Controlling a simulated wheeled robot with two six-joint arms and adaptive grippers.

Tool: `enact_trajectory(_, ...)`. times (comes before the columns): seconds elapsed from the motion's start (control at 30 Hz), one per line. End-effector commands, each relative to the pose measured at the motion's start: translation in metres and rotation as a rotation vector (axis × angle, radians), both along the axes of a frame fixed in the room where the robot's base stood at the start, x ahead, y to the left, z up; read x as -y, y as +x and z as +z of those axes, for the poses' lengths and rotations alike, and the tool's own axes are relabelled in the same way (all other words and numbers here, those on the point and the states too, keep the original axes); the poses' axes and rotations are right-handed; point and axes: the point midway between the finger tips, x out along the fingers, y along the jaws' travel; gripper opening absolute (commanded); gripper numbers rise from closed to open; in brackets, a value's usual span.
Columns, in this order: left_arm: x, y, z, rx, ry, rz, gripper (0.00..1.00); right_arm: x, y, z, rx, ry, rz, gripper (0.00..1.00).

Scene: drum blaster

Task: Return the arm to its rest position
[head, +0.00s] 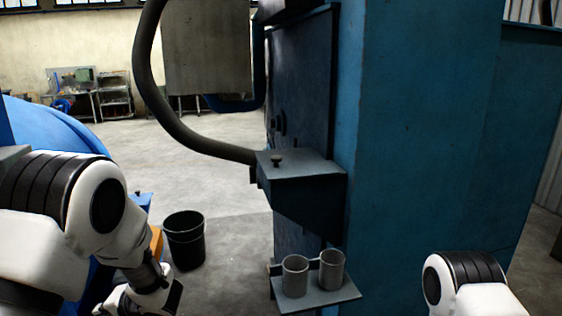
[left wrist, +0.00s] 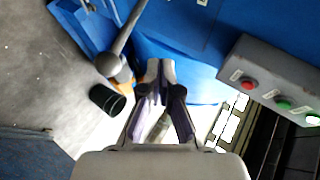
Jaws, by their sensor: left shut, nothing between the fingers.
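My left arm (head: 75,205) comes in at the left of the head view, bent with its forearm pointing down. Its gripper end is at the bottom edge there and partly cut off. In the left wrist view my left gripper (left wrist: 160,72) is shut and empty, with its fingertips together in front of blue machine parts. My right arm (head: 468,275) shows only as a white and black joint at the bottom right of the head view. Its gripper is out of the picture.
A grey control box (left wrist: 270,85) with red and green buttons is right of the left gripper. A black bin (head: 185,240) stands on the floor. A tall blue machine (head: 425,150) carries a shelf (head: 318,299) with two metal cups (head: 295,276). Open floor lies behind.

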Motion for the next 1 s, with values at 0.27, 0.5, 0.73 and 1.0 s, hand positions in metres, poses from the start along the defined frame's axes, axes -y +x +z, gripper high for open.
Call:
enact_trajectory(0.27, 0.030, -0.176, -0.167, -0.458, -0.357, 0.234, 0.00, 0.000, 0.000, 0.000, 0.000, 0.000, 0.001, 0.40)
enact_trajectory(0.5, 0.126, -0.357, -0.242, -0.684, -0.883, 0.508, 0.00, 0.000, 0.000, 0.000, 0.000, 0.000, 0.000, 0.40)
enact_trajectory(0.73, 0.144, -0.334, -0.256, -0.276, -1.055, 0.321, 0.00, 0.000, 0.000, 0.000, 0.000, 0.000, 0.001, 0.40)
enact_trajectory(1.0, 0.138, -0.305, -0.258, -0.230, -1.023, 0.106, 0.00, 0.000, 0.000, 0.000, 0.000, 0.000, 0.000, 0.40)
